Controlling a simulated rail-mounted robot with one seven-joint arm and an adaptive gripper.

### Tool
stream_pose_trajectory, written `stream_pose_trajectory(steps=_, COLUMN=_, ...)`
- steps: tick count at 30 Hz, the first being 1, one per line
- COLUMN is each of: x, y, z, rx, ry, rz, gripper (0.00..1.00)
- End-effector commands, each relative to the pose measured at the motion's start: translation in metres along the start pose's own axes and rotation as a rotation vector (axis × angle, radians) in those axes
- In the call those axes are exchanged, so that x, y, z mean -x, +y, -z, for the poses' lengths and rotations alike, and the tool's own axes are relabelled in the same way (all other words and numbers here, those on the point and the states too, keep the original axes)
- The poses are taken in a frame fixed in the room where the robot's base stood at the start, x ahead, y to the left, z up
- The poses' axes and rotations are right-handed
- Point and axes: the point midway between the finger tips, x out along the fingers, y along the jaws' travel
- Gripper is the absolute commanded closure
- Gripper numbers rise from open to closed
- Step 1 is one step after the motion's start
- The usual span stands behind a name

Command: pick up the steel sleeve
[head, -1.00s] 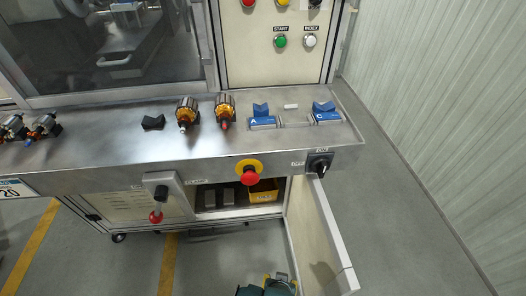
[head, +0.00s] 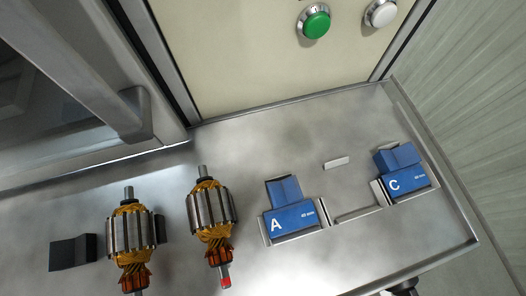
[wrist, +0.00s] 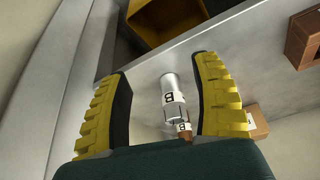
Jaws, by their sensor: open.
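A silvery cylinder with a white band marked B, which looks like the steel sleeve (wrist: 171,84), shows in the wrist view on a grey surface. A smaller B label and a brownish part show at its near end, partly hidden by my gripper body. My gripper (wrist: 162,72) is open, its two yellow ridged fingers spread to the left and right of the cylinder in the picture. A gap shows on each side; I cannot tell the height between them. The head view shows neither my gripper nor the sleeve.
In the wrist view, a yellow bin (wrist: 140,13) stands beyond the sleeve, with brown blocks (wrist: 305,38) at right. In the head view, the bench holds two armatures (head: 211,215), a black block (head: 72,252) and blue blocks A (head: 293,219) and C (head: 405,181).

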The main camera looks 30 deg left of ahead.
Motion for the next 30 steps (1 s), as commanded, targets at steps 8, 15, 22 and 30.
stream_pose_trajectory(steps=8, x=-0.016, y=0.0, z=0.031, rx=0.001, ry=0.004, rz=0.0, gripper=0.36)
stream_pose_trajectory(steps=15, x=-0.036, y=0.0, z=0.063, rx=0.001, ry=-0.001, rz=0.0, gripper=0.36)
stream_pose_trajectory(steps=22, x=-0.038, y=0.0, z=0.064, rx=0.0, ry=0.001, rz=0.0, gripper=0.36)
stream_pose_trajectory(steps=30, x=-0.038, y=0.0, z=0.064, rx=0.0, ry=0.001, rz=0.0, gripper=0.67)
